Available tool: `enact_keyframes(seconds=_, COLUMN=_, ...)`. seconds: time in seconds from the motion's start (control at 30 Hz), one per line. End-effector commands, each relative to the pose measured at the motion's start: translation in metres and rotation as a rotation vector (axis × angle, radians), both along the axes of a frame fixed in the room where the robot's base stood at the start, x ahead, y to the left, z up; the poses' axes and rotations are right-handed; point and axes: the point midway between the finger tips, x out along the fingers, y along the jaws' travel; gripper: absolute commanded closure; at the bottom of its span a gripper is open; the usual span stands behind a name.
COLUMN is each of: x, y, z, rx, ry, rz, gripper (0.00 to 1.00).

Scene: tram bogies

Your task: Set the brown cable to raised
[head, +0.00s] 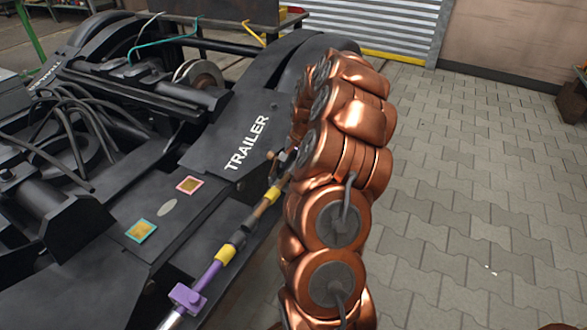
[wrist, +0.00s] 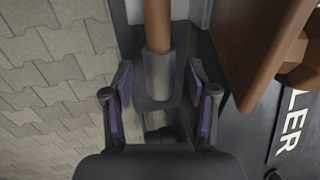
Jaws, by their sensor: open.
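The brown cable (wrist: 157,22) shows in the wrist view as a straight brown rod running down from the top edge into a grey-brown sleeve (wrist: 159,75). My gripper (wrist: 160,88) is open, with one purple-padded finger on each side of the sleeve. Gaps show on both sides, and I cannot tell how deep the sleeve lies between the fingers. In the head view a short brown length (head: 262,208) shows on a banded rod with yellow and purple parts beside the bogie; I cannot tell if it is the same cable.
The dark bogie frame (head: 205,130) marked TRAILER fills the left. A brown angular part (wrist: 262,45) stands close on the right in the wrist view. A teal cable (head: 160,41) and a yellow cable (head: 249,29) lie farther back. Paved floor (head: 470,190) is clear on the right.

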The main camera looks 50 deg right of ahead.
Motion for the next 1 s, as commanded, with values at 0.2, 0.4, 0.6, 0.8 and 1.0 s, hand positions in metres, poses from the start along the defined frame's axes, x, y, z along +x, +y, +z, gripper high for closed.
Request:
enact_keyframes(seconds=0.2, x=0.0008, y=0.0001, z=-0.0029, rx=-0.001, ry=0.0, rz=0.0, gripper=0.42)
enact_keyframes(seconds=0.4, x=0.0007, y=0.0001, z=-0.0027, rx=-0.001, ry=0.0, rz=0.0, gripper=0.56)
enact_keyframes(seconds=0.6, x=0.0007, y=0.0002, z=-0.0027, rx=-0.001, ry=0.0, rz=0.001, gripper=0.77)
enact_keyframes(seconds=0.8, x=0.0008, y=0.0002, z=-0.0027, rx=-0.001, ry=0.0, rz=0.001, gripper=0.97)
enact_keyframes(seconds=1.0, x=0.0008, y=0.0002, z=-0.0026, rx=-0.001, ry=0.0, rz=0.001, gripper=1.0)
